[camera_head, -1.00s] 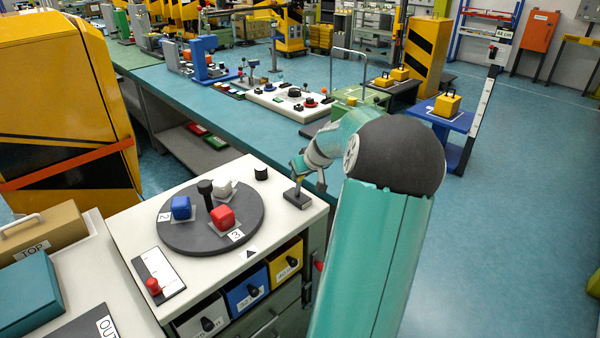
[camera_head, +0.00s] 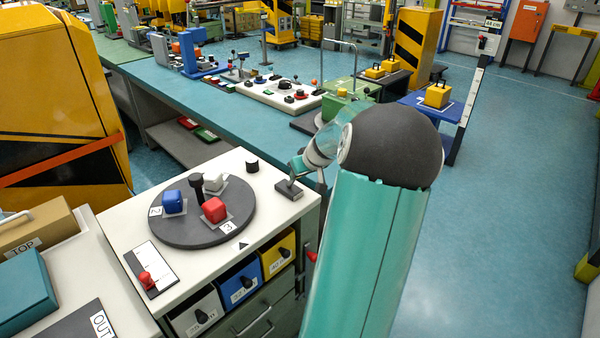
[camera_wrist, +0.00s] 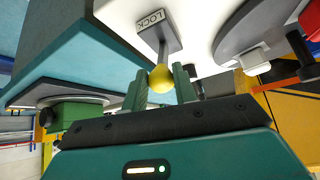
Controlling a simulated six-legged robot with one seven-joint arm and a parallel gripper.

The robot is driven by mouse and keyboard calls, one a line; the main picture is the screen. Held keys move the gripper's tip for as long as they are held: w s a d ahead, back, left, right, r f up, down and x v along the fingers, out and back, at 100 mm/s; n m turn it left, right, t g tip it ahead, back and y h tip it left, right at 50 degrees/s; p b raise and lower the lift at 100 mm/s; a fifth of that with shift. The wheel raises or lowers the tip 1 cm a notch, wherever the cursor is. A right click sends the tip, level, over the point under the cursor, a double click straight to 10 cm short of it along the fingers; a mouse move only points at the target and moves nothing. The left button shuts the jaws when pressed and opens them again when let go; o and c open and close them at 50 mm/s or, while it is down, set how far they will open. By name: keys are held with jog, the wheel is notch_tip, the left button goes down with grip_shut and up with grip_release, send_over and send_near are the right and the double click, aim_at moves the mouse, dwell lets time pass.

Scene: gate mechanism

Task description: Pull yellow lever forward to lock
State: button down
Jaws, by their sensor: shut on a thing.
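The yellow ball knob (camera_wrist: 161,77) of the lever sits between the two green fingers of my gripper (camera_wrist: 160,86) in the wrist view, and the fingers are shut on it. The lever's thin dark shaft runs from the knob to a grey base plate (camera_wrist: 170,38) marked LOCK. In the head view the base plate (camera_head: 289,190) lies at the right edge of the white cabinet top, just below my gripper (camera_head: 296,168). The knob is hard to make out there behind my gripper. The lever's exact tilt is unclear.
The white cabinet top (camera_head: 133,231) holds a dark turntable (camera_head: 180,235) with blue, red and white blocks. A red knob (camera_head: 147,280) stands at the front left. Coloured drawers (camera_head: 241,282) are below. A blue workbench (camera_head: 190,110) runs behind. Floor at right is open.

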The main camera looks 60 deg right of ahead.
jog(key=shift+s+f, duration=0.25)
jog(key=shift+f, duration=0.1)
jog(key=c, duration=1.1)
grip_release()
jog(key=shift+d, duration=0.15)
jog(key=shift+w+r, duration=0.15)
jog(key=v, duration=1.4)
jog(key=shift+w, duration=0.2)
